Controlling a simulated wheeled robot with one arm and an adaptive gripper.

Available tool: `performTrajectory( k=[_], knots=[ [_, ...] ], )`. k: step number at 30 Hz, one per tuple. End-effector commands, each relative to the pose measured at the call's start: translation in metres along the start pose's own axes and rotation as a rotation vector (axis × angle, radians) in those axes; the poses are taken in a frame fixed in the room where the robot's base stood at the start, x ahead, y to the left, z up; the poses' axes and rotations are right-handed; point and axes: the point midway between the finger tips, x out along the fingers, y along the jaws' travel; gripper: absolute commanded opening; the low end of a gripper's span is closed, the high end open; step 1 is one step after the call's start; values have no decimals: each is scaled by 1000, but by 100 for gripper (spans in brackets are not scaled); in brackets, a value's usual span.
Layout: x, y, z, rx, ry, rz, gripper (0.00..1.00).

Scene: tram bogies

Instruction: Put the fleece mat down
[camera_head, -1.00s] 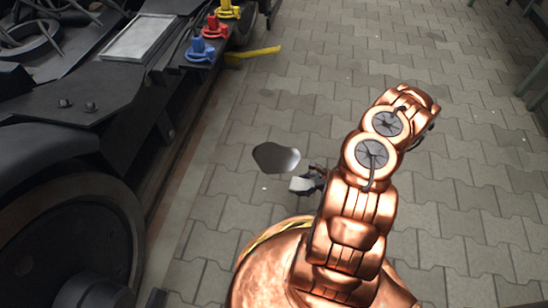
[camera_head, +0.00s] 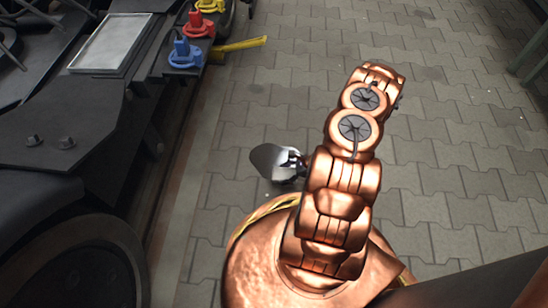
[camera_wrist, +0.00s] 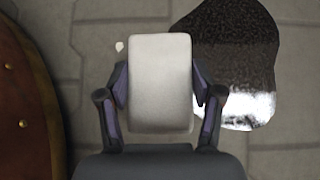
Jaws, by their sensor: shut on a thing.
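The fleece mat (camera_wrist: 160,85) is a pale, off-white padded rectangle with rounded corners. My gripper (camera_wrist: 162,98) is shut on it, with one dark finger on each long side in the wrist view. In the head view my gripper (camera_head: 297,162) is low beside my arm, near a glossy grey patch (camera_head: 266,160) on the floor; the mat is hard to make out there. In the wrist view the patch (camera_wrist: 235,50) lies to the right of the mat, partly behind it. I cannot tell whether the mat touches the floor.
The dark bogie (camera_head: 60,190) and its wheel fill the left side. Blue (camera_head: 185,54), red (camera_head: 196,26) and yellow (camera_head: 210,6) fittings sit on its edge, with a yellow handle (camera_head: 240,46) sticking out. The paved floor (camera_head: 440,130) is clear on the right.

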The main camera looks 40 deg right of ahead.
Motion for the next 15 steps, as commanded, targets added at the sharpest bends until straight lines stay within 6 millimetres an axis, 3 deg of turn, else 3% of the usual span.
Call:
performTrajectory(
  k=[15],
  knots=[
    [30, -76, 15, -1, 0, -4, 32]
  ],
)
